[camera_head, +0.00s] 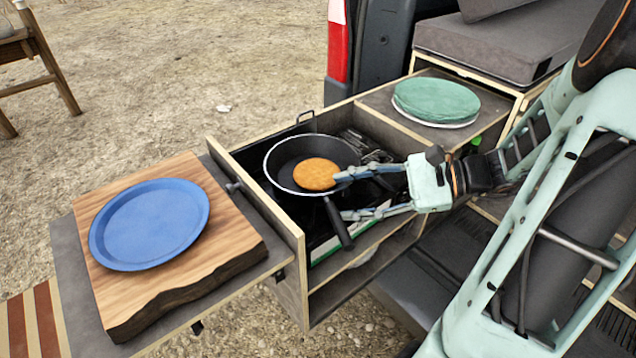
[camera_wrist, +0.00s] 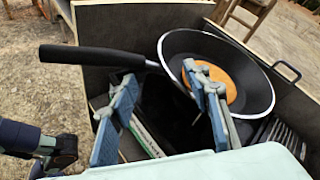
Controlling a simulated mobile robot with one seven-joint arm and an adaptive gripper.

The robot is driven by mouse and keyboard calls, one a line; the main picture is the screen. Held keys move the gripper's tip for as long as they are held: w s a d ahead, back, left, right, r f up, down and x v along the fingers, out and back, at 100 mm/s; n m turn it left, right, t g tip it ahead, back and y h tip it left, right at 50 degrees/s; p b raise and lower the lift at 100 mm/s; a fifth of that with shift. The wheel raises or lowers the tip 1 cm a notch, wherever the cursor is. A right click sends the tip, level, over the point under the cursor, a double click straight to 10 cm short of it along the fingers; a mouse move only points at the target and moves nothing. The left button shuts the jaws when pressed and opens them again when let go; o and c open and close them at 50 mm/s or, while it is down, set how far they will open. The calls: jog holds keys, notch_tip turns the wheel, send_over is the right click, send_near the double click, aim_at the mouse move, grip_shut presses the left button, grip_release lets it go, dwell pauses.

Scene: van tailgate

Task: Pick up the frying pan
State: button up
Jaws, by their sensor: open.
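The frying pan (camera_head: 285,165) is black with a pale rim and sits on the stove in the pulled-out drawer. A round orange-brown food piece (camera_head: 316,174) lies in it. Its black handle (camera_head: 339,224) points toward the front of the drawer. My gripper (camera_head: 340,195) is open, with one finger over the pan's near edge and the other beside the handle. In the wrist view the pan (camera_wrist: 180,48) is at upper right, and its handle (camera_wrist: 90,55) runs left beyond my open fingers (camera_wrist: 160,105). I cannot tell whether a finger touches the pan.
A blue plate (camera_head: 150,222) lies on a wooden board (camera_head: 190,275) to the left. A green round cushion-like item (camera_head: 436,98) sits on the counter at the back right. The drawer's wooden side wall (camera_head: 262,208) stands close left of the handle. Dark utensils (camera_head: 362,146) lie behind the pan.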

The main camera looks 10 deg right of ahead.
aim_at(327, 196)
jog(key=x, duration=0.4)
jog(key=shift+w+a+f, duration=0.1)
jog(key=shift+w, duration=0.2)
jog(key=shift+c, duration=0.4)
grip_shut()
